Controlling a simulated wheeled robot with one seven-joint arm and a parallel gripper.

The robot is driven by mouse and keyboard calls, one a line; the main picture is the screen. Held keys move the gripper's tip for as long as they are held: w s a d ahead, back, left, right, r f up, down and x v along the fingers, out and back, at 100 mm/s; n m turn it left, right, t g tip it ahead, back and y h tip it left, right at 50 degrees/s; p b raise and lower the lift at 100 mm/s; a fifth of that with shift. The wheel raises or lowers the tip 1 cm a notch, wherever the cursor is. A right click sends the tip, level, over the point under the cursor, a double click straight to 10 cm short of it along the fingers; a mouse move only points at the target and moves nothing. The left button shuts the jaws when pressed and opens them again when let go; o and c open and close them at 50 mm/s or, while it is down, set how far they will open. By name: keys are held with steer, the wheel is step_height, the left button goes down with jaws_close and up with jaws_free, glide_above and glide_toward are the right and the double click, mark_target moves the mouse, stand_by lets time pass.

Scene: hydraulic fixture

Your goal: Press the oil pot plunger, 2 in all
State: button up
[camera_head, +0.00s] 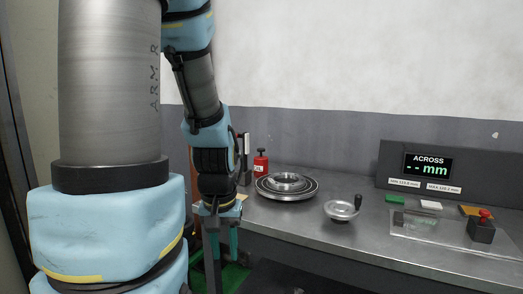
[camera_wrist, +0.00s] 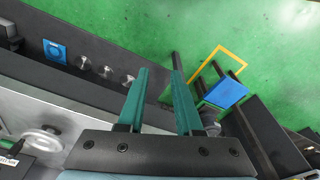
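A small red pot (camera_head: 261,163) with a dark top and a pale label stands at the back of the metal bench, left of the round metal fixture. It looks like the oil pot; its plunger is too small to make out clearly. My gripper (camera_head: 223,262) hangs fingers down off the bench's left end, in front of and below the red pot, apart from it. In the wrist view my gripper (camera_wrist: 160,74) has two teal fingers spread with nothing between them. The red pot cannot be made out in the wrist view.
The round stepped fixture (camera_head: 286,186) and a handwheel (camera_head: 342,210) are on the bench (camera_head: 310,222). A display panel (camera_head: 428,168), coloured blocks and a red-knobbed box (camera_head: 482,228) are at right. Green floor (camera_wrist: 250,30) with a yellow frame (camera_wrist: 219,49) shows below.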

jaws_close()
stand_by(1.3)
